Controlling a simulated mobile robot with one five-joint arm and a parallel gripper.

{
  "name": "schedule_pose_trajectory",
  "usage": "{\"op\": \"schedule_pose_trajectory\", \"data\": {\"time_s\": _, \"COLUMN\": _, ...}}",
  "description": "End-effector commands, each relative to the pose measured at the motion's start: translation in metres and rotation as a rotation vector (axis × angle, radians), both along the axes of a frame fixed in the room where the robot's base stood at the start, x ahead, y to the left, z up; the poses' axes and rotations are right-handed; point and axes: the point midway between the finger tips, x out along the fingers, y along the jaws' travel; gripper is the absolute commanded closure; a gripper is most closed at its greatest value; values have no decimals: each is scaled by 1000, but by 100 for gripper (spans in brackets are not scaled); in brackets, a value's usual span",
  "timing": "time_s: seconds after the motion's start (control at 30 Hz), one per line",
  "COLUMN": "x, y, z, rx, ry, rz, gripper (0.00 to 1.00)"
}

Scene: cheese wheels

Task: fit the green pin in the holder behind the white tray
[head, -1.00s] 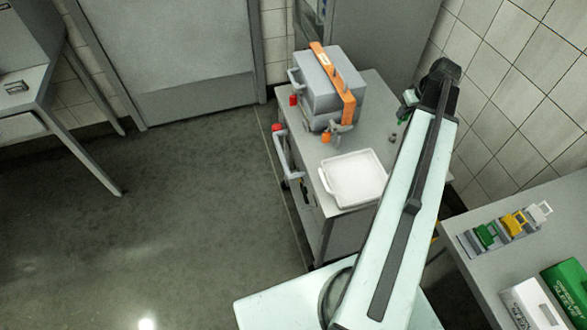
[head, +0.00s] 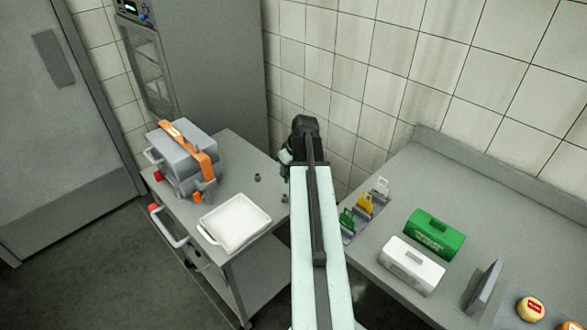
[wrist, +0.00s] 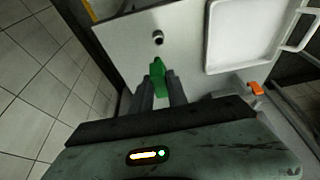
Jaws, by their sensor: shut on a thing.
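My gripper (wrist: 159,80) is shut on the green pin (wrist: 157,72), whose tip shows beyond the fingers in the wrist view. In the head view a bit of green (head: 284,157) shows beside my arm's end, at the cart's right edge; the fingers are mostly hidden there. A small round dark holder (wrist: 158,37) stands ahead of the pin's tip, apart from it in the picture. The head view shows two small dark fittings (head: 257,177) on the cart top, the other nearer my arm (head: 284,198). The white tray (head: 235,222) lies at the cart's front; it also shows in the wrist view (wrist: 245,35).
A grey case (head: 183,160) with an orange strap stands on the cart's left. A tall grey cabinet (head: 210,70) and a tiled wall (head: 400,60) are behind. A counter (head: 460,215) at right holds colored clips, a green box (head: 434,234) and a white box (head: 412,265).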

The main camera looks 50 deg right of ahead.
Motion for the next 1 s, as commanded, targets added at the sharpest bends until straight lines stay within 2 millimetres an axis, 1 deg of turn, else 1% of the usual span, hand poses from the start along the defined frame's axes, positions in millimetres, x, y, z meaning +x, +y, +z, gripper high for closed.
{"op": "schedule_pose_trajectory", "data": {"time_s": 0.1, "x": 3, "y": 5, "z": 4, "rx": 0, "ry": 0, "rz": 8, "gripper": 100}}
{"op": "schedule_pose_trajectory", "data": {"time_s": 0.33, "x": -1, "y": 0, "z": 2, "rx": 0, "ry": 0, "rz": -2, "gripper": 100}}
{"op": "schedule_pose_trajectory", "data": {"time_s": 0.47, "x": -2, "y": -1, "z": -2, "rx": 0, "ry": 0, "rz": -4, "gripper": 100}}
{"op": "schedule_pose_trajectory", "data": {"time_s": 0.57, "x": -2, "y": -2, "z": -9, "rx": 0, "ry": 0, "rz": -4, "gripper": 100}}
{"op": "schedule_pose_trajectory", "data": {"time_s": 0.9, "x": -2, "y": -2, "z": -47, "rx": 0, "ry": 0, "rz": -4, "gripper": 100}}
{"op": "schedule_pose_trajectory", "data": {"time_s": 1.0, "x": -2, "y": -2, "z": -54, "rx": 0, "ry": 0, "rz": -4, "gripper": 100}}
